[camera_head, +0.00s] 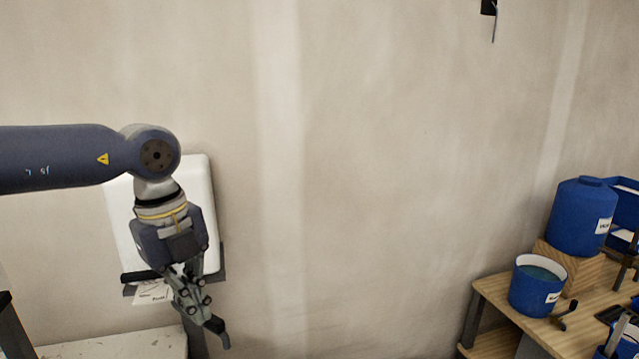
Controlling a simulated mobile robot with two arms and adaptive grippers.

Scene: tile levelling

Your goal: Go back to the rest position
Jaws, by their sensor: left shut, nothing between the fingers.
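My left arm comes in from the left, and its gripper (214,330) hangs down with its fingers shut and nothing between them. It is in front of a white panel (196,172) that stands against the wall. The gripper points down and slightly right, above the lower edge of the picture. My right gripper is not in view.
At the right, a wooden table (492,288) holds a blue bucket (530,292), a blue lidded container (578,220) on a wooden block (570,266), and other blue bins. A pale surface (120,345) lies low at the left. The middle before the wall is clear.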

